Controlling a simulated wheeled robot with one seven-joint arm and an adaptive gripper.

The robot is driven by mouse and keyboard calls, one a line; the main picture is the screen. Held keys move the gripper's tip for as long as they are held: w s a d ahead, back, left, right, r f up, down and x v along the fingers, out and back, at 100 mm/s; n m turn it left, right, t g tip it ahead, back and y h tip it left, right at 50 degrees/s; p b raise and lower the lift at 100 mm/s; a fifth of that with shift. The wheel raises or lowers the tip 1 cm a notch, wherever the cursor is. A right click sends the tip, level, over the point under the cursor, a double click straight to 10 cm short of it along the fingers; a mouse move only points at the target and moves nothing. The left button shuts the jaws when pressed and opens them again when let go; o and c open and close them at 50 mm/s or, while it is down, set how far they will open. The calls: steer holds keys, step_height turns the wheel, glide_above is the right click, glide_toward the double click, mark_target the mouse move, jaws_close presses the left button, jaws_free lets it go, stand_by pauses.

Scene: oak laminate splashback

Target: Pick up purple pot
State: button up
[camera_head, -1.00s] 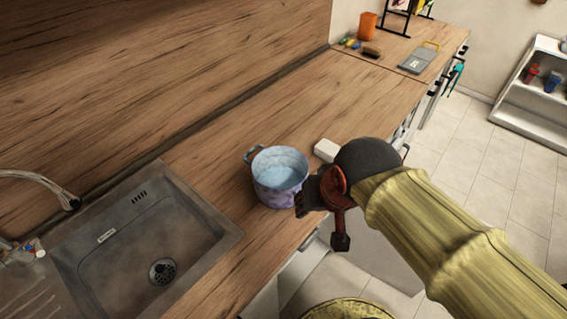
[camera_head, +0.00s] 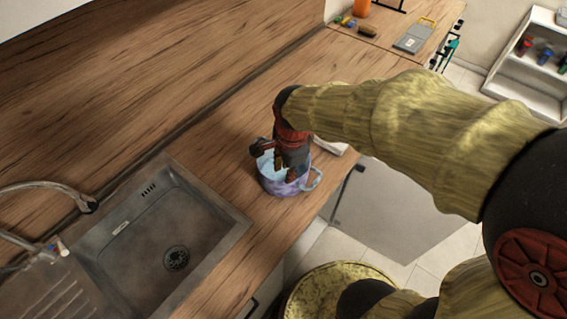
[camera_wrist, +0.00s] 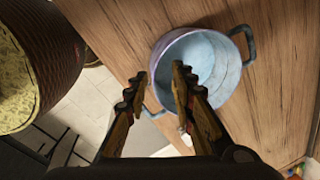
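The purple pot (camera_head: 275,187), pale blue inside with two blue-grey loop handles, stands upright on the wooden counter to the right of the sink. My gripper (camera_head: 287,172) points down at the pot from above and hides part of its rim and inside. In the wrist view the pot (camera_wrist: 218,62) is at upper centre. There my gripper (camera_wrist: 160,82) is open, with one finger overlapping the pot's inside and the other outside its rim. The near handle (camera_wrist: 151,112) shows between the fingers. I cannot tell whether either finger touches the pot.
The sink (camera_head: 150,235) with its tap (camera_head: 60,190) is left of the pot. A white object (camera_head: 330,146) lies just behind my gripper, partly hidden. The counter's front edge is close to the pot. A grey board (camera_head: 412,38) and small items lie at the far end.

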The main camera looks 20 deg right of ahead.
mark_target(277, 192)
steer(key=f+m+p, duration=0.1)
steer(key=m, duration=0.1)
steer(key=w+a+f+m+g+p, duration=0.1)
steer(key=f+m, duration=0.1)
steer(key=w+f+m+p, duration=0.1)
steer(key=m, duration=0.1)
steer(key=shift+a+f+g, duration=0.3)
steer(key=shift+a, duration=0.05)
steer(key=shift+a+f+m+p, duration=0.15)
steer(key=shift+f+m+p, duration=0.4)
steer(key=shift+m, duration=0.35)
step_height(277, 192, down, 8)
steer(key=shift+w+f+b, duration=0.1)
steer(key=shift+w+b, duration=0.05)
steer(key=shift+b, duration=0.75)
steer(key=shift+c, duration=1.2)
steer(key=c, duration=0.4)
jaws_close()
